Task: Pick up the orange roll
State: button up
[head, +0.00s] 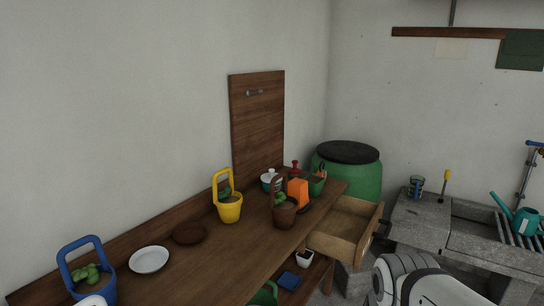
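An orange object (298,192) stands near the far right end of the wooden workbench (185,268). It looks blocky and upright, and I cannot tell for sure that it is a roll. A brown pot with a green plant (284,215) stands just in front of it and hides part of its left side. A white, rounded link of my arm shows at the bottom right. My gripper is not in view.
A yellow bucket (230,208), a brown disc (189,233), a white plate (149,260) and a blue bucket (105,285) stand along the bench. An open wooden drawer (348,225) juts out at its right end. A green barrel (360,180) stands behind.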

aim_at(321, 172)
jog(key=u, duration=0.2)
jog(key=i, duration=0.95)
jog(key=u, duration=0.3)
